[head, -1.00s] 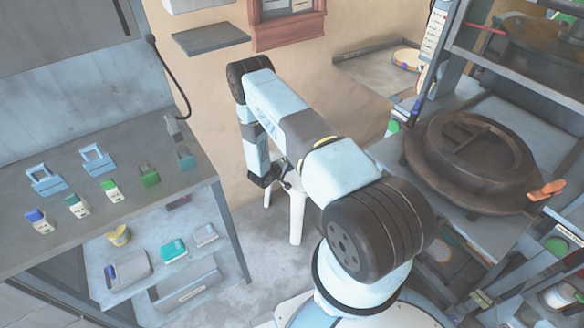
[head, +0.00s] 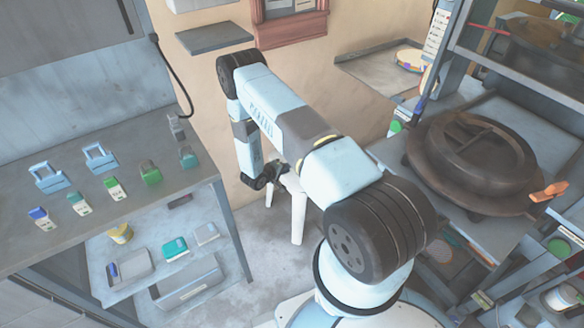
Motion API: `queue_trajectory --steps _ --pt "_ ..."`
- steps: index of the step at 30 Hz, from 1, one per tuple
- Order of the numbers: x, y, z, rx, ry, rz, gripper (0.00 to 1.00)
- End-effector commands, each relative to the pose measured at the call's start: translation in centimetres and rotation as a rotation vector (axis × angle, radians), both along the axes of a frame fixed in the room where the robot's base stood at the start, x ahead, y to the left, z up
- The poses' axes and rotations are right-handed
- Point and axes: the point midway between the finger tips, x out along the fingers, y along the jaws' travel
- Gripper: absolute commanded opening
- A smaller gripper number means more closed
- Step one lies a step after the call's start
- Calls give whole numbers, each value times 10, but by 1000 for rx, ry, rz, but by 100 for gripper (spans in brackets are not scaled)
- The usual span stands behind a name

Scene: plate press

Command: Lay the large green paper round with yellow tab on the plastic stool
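The white plastic stool (head: 298,212) stands on the floor behind my arm. My gripper (head: 266,178) is low, at the left edge of the stool's top, pointing down. It is small and dark here, and I cannot tell whether its fingers are open or shut or hold anything. I cannot make out the large green paper round with yellow tab in this view.
A workbench (head: 130,222) with several small coloured clips and bottles stands at left, with a lower shelf (head: 135,265). The round plate press (head: 475,150) with an orange handle (head: 549,191) is at right. A wall shelf (head: 213,38) hangs above. Bare floor (head: 265,240) lies between bench and stool.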

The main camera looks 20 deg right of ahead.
Motion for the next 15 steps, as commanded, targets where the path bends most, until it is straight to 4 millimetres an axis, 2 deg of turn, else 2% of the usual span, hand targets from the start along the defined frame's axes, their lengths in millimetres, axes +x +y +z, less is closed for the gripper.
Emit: queue_trajectory --steps 3,9,15 --pt "-9 19 12 1 -1 2 14" --pt "-21 43 26 0 -1 2 14" --pt "-28 52 32 0 0 0 14"
